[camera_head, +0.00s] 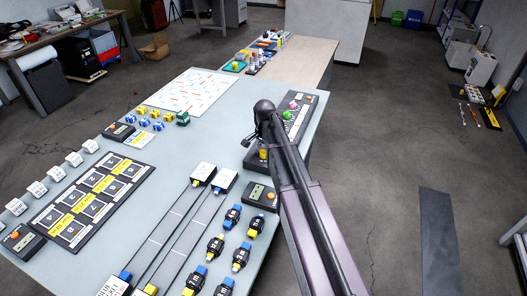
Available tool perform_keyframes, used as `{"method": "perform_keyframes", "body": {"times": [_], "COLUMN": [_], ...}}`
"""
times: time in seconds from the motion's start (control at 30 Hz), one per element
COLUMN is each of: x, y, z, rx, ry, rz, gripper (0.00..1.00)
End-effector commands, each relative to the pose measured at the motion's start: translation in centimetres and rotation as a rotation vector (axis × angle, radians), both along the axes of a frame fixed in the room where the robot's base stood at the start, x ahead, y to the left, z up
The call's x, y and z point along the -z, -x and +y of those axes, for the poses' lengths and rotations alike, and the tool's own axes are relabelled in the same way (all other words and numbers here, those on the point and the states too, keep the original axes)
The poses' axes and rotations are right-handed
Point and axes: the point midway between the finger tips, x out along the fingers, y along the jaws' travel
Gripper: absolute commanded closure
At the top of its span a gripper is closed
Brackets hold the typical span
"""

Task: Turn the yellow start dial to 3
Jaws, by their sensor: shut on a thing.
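The yellow start dial (263,154) shows as a small yellow piece near the front end of a dark control panel (309,101) at the right edge of the table. My gripper (260,146) is down at this dial and shut on it. My arm comes in from the lower right and covers much of the panel. The dial's pointer and number marks are hidden or too small to read.
On the same panel, a pink knob (293,104) and a green knob (287,114) stand farther back. A dark box with an orange button (270,196) lies in front of the panel. White-topped blocks on rails (203,172) stand to the left. Bare tabletop lies left of my gripper.

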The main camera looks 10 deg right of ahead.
Motion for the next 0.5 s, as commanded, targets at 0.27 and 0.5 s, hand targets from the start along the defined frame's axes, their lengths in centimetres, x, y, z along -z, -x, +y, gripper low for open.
{"method": "perform_keyframes", "body": {"times": [0.27, 0.5], "x": [0.05, 0.04], "y": [0.07, 0.05], "z": [0.26, 0.25], "rx": [0.007, 0.006], "ry": [-0.006, -0.005], "rz": [0.002, 0.001], "gripper": [0.98, 0.21]}}
